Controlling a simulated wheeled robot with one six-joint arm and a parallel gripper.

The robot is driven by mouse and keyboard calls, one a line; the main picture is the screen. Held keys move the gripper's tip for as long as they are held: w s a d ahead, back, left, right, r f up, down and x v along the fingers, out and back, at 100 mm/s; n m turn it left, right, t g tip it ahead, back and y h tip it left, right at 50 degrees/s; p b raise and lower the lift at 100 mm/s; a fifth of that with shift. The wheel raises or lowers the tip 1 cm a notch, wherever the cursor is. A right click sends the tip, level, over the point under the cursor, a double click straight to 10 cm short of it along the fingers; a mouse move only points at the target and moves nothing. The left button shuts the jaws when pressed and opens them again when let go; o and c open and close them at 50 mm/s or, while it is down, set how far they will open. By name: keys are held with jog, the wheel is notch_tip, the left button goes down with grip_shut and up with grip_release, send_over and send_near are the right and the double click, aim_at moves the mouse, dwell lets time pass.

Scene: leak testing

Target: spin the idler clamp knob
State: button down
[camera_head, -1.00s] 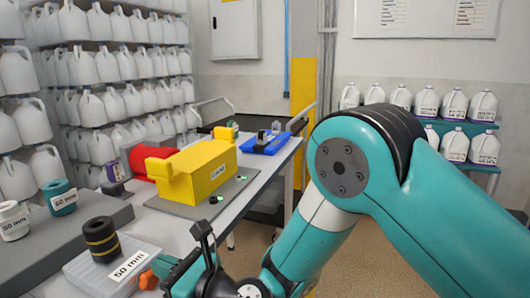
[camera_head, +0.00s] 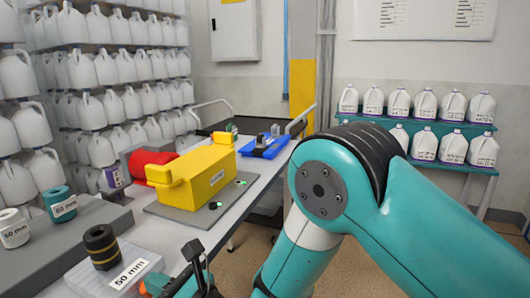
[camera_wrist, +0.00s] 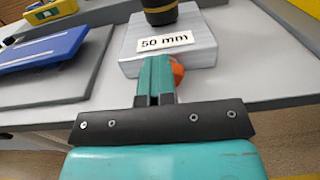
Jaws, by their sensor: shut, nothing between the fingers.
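An orange knob-like part (camera_wrist: 177,72) shows in the wrist view at the front of a pale block labelled 50 mm (camera_wrist: 200,58). It is partly hidden behind my fingers, and I cannot tell whether they touch it. My gripper (camera_wrist: 155,62) has teal fingers, which are shut and empty in front of the block. In the head view the same block (camera_head: 148,264) stands at the near table edge, carrying a black roller with a yellow band (camera_head: 102,245). My gripper is mostly cut off at the bottom of the head view.
A yellow box (camera_head: 205,172) stands on a grey plate beyond the block, with a red part (camera_head: 150,160) behind it. A blue tray (camera_head: 263,147) lies farther back. White and teal rollers (camera_head: 60,203) stand on a grey step at the left. Jugs fill the racks behind.

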jog(key=shift+s+a+r, duration=0.35)
jog(key=shift+s+a, duration=0.1)
jog(key=shift+a+r+p, duration=0.1)
jog(key=shift+r+p, duration=0.25)
jog(key=shift+p, duration=0.15)
jog(key=shift+s+f+b, duration=0.15)
jog(key=shift+f+b, duration=0.25)
jog(key=shift+b, duration=0.4)
jog(key=shift+s+d+f+g+b, duration=0.2)
jog(key=shift+s+g+b, duration=0.1)
jog(key=shift+b, duration=0.4)
jog(key=shift+w+r+b+v, duration=0.15)
jog(key=shift+b+v, duration=0.9)
jog(key=shift+v, duration=0.25)
jog(key=shift+w+r+b+v, duration=0.15)
jog(key=shift+b+v, duration=0.85)
jog(key=shift+v, duration=0.25)
jog(key=shift+d, duration=0.1)
